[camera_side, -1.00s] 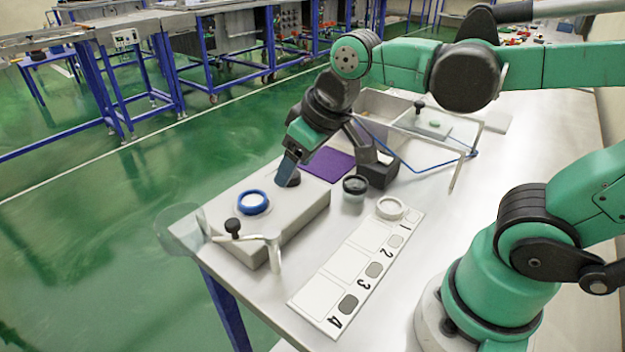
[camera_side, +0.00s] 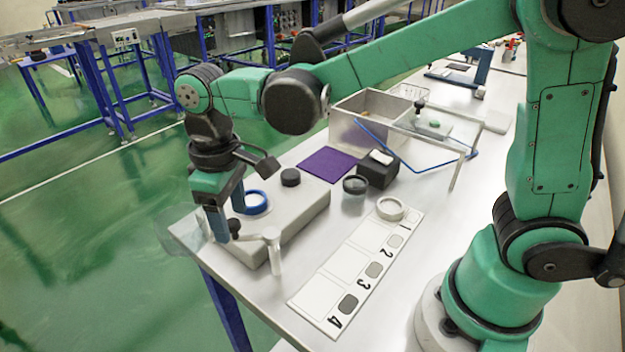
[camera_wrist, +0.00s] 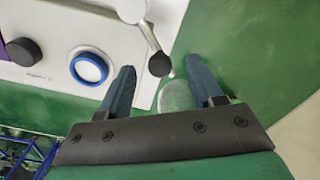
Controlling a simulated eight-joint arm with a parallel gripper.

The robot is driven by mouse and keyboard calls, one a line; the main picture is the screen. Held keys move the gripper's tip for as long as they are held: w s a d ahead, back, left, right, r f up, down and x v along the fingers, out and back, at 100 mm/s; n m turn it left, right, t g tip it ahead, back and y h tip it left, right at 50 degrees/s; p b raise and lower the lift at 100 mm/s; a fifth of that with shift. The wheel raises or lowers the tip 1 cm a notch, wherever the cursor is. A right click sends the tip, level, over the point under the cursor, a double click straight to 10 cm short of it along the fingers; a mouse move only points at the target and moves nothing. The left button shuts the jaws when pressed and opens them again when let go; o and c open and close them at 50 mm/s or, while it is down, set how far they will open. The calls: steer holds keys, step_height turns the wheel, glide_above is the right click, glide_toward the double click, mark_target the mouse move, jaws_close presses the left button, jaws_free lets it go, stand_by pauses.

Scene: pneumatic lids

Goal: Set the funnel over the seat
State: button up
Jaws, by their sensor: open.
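The clear funnel (camera_side: 178,238) hangs out past the left end of the grey box, off the table edge; it shows as a pale translucent disc in the wrist view (camera_wrist: 176,95). A white swing arm with a black knob (camera_wrist: 159,64) runs from a white post (camera_side: 274,252) towards it. The seat, a blue ring (camera_wrist: 89,68), is on the box top (camera_side: 297,212), bare and uncovered. My gripper (camera_side: 231,226) is open and points down, its fingers either side of the knob in the wrist view (camera_wrist: 160,69). I cannot tell whether they touch it.
A black cap (camera_side: 290,177) sits on the box beyond the blue ring. A dark-rimmed jar (camera_side: 355,188), a black block (camera_side: 377,172), a purple mat (camera_side: 327,164) and a numbered white board (camera_side: 322,298) lie nearby. A metal bin (camera_side: 362,138) stands behind.

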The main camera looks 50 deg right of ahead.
steer(key=shift+f, duration=0.4)
jaws_close()
stand_by(1.2)
